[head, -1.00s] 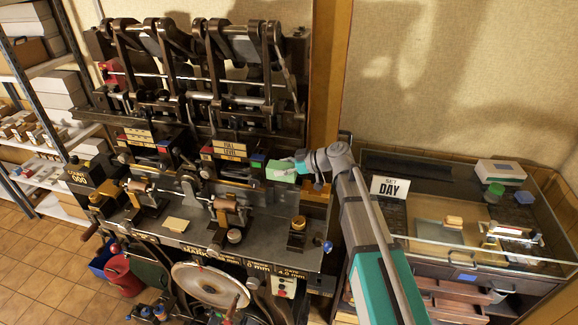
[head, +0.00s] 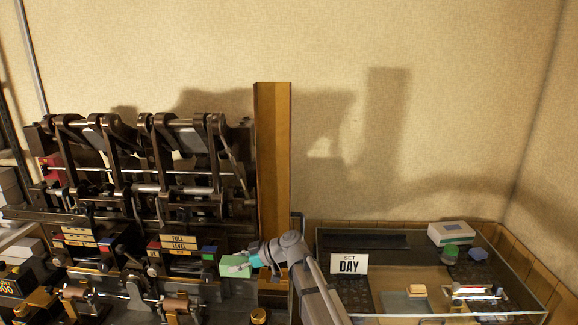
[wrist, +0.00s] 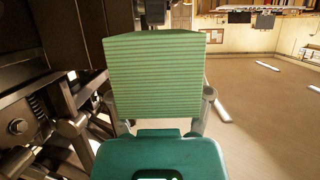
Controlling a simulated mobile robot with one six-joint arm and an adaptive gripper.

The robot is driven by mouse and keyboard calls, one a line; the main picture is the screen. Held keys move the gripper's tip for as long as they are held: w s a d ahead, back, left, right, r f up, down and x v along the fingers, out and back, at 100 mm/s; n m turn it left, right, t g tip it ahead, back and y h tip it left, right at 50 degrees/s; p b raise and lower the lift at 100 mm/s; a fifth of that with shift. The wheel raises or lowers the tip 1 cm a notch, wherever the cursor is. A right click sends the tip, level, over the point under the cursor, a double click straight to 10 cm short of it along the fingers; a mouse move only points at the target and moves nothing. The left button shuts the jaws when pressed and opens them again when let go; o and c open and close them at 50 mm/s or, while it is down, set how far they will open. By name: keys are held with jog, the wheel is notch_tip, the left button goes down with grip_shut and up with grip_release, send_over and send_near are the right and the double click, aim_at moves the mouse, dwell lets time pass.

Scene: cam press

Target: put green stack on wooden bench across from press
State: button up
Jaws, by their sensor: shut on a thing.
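The green stack (wrist: 155,75) shows large in the wrist view, with many thin horizontal layers. My gripper (wrist: 157,105) is shut on it, one finger at each side. In the head view the green stack (head: 236,267) is at the end of my gripper (head: 250,262), in front of the right part of the press (head: 150,190). I cannot tell whether the stack touches the press behind it. I cannot make out the wooden bench for certain in these frames.
A wooden post (head: 272,170) rises behind the gripper. In the wrist view, open floor (wrist: 260,120) lies to the right and press metalwork is close on the left.

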notch_tip(320, 180, down, 10)
jog(key=b, duration=0.9)
jog(key=shift+r, duration=0.15)
notch_tip(320, 180, up, 7)
jog(key=p, duration=0.7)
jog(key=shift+f+b, duration=1.05)
jog(key=shift+f, duration=0.05)
jog(key=shift+s, duration=0.1)
